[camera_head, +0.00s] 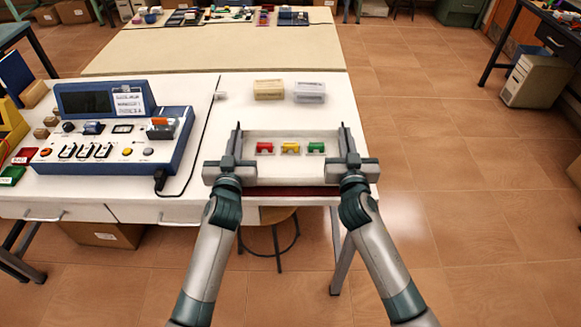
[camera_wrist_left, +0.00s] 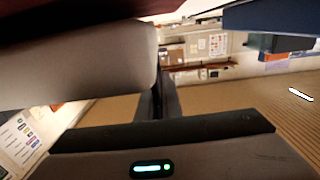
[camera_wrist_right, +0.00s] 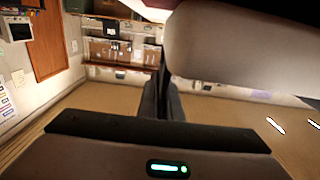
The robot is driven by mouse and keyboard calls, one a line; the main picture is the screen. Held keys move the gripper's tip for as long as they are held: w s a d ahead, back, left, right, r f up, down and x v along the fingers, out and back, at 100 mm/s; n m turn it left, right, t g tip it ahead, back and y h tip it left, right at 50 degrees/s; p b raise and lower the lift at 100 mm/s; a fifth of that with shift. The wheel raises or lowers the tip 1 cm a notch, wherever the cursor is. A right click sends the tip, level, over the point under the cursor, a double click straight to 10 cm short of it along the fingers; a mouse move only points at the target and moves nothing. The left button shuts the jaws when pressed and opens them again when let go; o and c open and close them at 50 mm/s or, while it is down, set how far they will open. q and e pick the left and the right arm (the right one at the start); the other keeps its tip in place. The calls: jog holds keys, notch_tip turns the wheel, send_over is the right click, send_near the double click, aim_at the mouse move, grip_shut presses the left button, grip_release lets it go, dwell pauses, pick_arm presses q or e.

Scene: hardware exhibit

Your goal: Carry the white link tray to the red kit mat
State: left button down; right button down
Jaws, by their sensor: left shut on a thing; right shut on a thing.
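The white link tray (camera_head: 285,180) is level at the front of the white table in the head view. It holds a red link (camera_head: 265,148), a yellow link (camera_head: 290,148) and a green link (camera_head: 316,148) in a row. My left gripper (camera_head: 237,150) is shut on the tray's left side. My right gripper (camera_head: 346,150) is shut on its right side. A dark red strip of the kit mat (camera_head: 290,192) shows below the tray's near edge; the tray hides the rest. I cannot tell whether the tray touches the mat.
A blue control console (camera_head: 120,135) stands left of the tray, with a black cable (camera_head: 202,135) between them. Open floor lies to the right. A stool (camera_head: 272,220) is under the table.

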pick_arm(q)
jog(key=shift+f+b, duration=0.6)
jog(key=shift+f, duration=0.1)
pick_arm(e)
jog(key=shift+f, duration=0.7)
pick_arm(q)
jog(key=c, duration=2.4)
grip_release()
jog(key=shift+f, duration=0.15)
pick_arm(e)
jog(key=c, duration=2.4)
grip_release()
jog(key=shift+f, duration=0.1)
pick_arm(q)
jog(key=o, duration=0.5)
jog(key=shift+c, duration=0.2)
pick_arm(e)
jog(key=o, duration=0.5)
jog(key=shift+c, duration=0.2)
pick_arm(q)
jog(key=shift+s, duration=0.15)
jog(key=s, duration=1.1)
jog(key=shift+s, duration=0.35)
pick_arm(e)
jog(key=shift+s, duration=0.15)
jog(key=s, duration=1.1)
jog(key=shift+s, duration=0.4)
